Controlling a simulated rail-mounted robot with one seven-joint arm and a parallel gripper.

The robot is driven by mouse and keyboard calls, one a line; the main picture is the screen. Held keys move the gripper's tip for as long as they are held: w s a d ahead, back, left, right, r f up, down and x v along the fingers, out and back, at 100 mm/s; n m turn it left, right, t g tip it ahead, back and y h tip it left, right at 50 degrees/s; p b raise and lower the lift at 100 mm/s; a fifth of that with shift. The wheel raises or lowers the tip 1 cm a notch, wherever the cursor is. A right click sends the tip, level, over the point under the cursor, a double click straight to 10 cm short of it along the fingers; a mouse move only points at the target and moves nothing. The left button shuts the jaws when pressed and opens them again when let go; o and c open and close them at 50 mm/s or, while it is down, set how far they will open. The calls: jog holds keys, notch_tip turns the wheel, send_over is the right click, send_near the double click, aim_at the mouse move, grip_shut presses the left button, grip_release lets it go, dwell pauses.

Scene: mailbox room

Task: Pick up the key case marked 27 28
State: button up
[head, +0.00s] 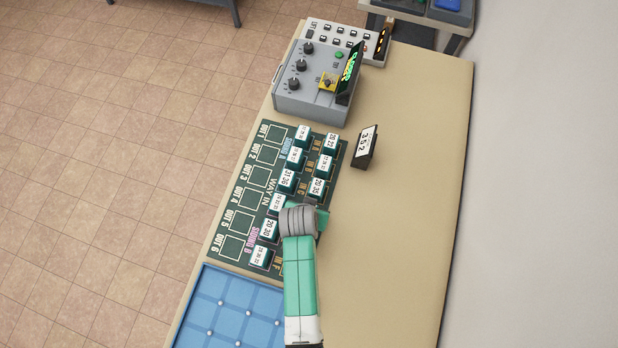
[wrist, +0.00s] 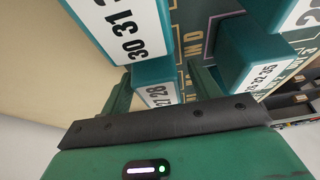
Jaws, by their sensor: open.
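The key case marked 27 28 (wrist: 160,93) shows in the wrist view as a teal block with a white label. It lies between the two green fingers of my gripper (wrist: 160,84), and its lower part is hidden behind the dark bar of the gripper. My gripper is open; I cannot tell whether a finger touches the case. In the head view my gripper (head: 320,218) is over the right edge of the dark green board (head: 262,152), low down its right column. The arm hides the case there.
A case marked 30 31 (wrist: 118,30) is close at upper left in the wrist view, and another labelled case (wrist: 262,72) is close at right. A black sign reading 352 (head: 365,147), a grey knob box (head: 312,88) and a blue tray (head: 228,312) are around the board. The counter's right side (head: 405,200) is clear.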

jog(key=c, duration=1.1)
notch_tip(320, 180, up, 10)
jog(key=shift+f+p, duration=0.1)
jog(key=shift+p, duration=0.45)
